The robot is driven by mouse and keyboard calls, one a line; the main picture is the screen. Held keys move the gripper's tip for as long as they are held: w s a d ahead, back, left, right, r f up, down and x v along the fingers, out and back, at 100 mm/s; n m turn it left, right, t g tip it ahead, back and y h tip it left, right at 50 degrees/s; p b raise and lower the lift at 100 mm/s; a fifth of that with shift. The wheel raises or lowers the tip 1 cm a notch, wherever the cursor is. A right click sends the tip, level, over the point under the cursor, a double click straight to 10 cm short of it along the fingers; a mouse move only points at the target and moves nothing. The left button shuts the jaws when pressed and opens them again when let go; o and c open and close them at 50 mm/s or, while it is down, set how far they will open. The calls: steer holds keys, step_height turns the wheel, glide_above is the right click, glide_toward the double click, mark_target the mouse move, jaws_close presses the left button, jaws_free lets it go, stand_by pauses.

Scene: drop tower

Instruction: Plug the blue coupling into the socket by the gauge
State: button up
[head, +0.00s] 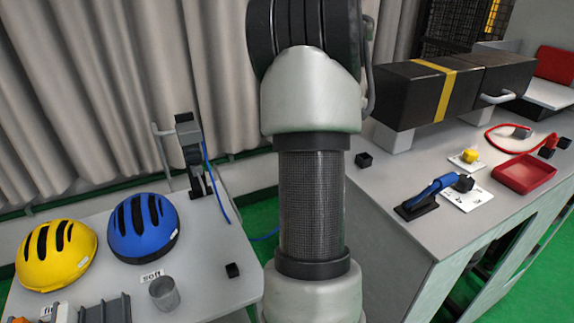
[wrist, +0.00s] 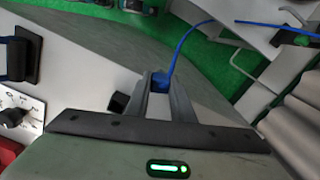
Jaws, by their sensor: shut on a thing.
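My gripper (wrist: 160,92) is shut on the blue coupling (wrist: 160,79), which shows as a small blue block between the fingertips in the wrist view. A blue cable (wrist: 183,42) runs from it up and to the right. Part of this cable (head: 214,185) also shows in the head view, hanging from a dark stand and passing behind my arm. My gripper and the coupling are hidden behind my arm in the head view. I cannot make out a gauge or a socket for certain in either view.
A black cube (wrist: 120,102) lies left of my fingers; a similar cube (head: 364,160) sits on the right bench. That bench also holds a blue-handled lever (head: 430,193), a red tray (head: 524,174) and a long black case (head: 415,92). Two helmets (head: 142,228) stand on the left table.

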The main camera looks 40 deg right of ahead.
steer(key=shift+s+d+r+m, duration=0.65)
steer(key=shift+s+d+r, duration=0.15)
steer(key=shift+s+d, duration=0.3)
steer(key=shift+s+d+r+m, duration=0.7)
steer(key=shift+s+d+r, duration=0.15)
steer(key=shift+s+d, duration=0.25)
steer(key=shift+s+d+r+m, duration=0.65)
steer(key=shift+s+d+r, duration=0.15)
steer(key=shift+s+d, duration=0.3)
steer(key=shift+f, duration=0.5)
steer(key=shift+f+b, duration=0.75)
steer(key=shift+f, duration=0.5)
steer(key=shift+f, duration=0.15)
steer(key=o, duration=0.9)
steer(key=shift+c, duration=0.2)
